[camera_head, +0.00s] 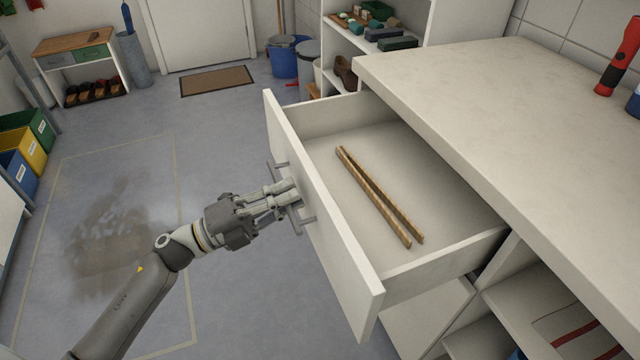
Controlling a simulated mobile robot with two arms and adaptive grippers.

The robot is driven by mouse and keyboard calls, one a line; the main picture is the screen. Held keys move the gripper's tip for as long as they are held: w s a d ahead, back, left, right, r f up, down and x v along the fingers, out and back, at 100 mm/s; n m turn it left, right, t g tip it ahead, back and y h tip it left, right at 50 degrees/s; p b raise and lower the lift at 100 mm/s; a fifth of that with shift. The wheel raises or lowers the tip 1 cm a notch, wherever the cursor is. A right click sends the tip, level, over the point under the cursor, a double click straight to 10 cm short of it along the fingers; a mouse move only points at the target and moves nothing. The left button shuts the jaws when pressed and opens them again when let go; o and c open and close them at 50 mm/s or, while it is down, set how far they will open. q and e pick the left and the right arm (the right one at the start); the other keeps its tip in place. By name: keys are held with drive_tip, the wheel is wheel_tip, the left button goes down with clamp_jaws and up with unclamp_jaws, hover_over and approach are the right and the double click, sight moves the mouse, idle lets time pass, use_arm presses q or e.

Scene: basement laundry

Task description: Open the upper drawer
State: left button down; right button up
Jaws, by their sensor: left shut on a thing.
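The upper drawer (345,240) is pulled out from under the worktop, and its inside shows. Wooden tongs (378,196) lie on its floor. The drawer front carries a grey bar handle (304,222). My left gripper (288,194) reaches in from the left and is shut on the handle; its fingertips partly hide the bar. My right gripper is not in view.
The pale worktop (500,110) is at the right, with a red flashlight (618,62) at its edge. Open shelves (560,310) are below. Bins (22,150) stand at far left. The floor left of the drawer is clear, with a damp stain (115,235).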

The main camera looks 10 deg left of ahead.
use_arm(q)
drive_tip(key=shift+s+a, duration=0.7)
drive_tip(key=shift+a, duration=0.25)
drive_tip(key=shift+s+a, duration=0.7)
drive_tip(key=shift+a, duration=0.2)
drive_tip(key=c, duration=1.5)
unclamp_jaws()
drive_tip(key=shift+c, duration=0.2)
drive_tip(key=v, duration=1.2)
drive_tip(key=shift+w, duration=0.1)
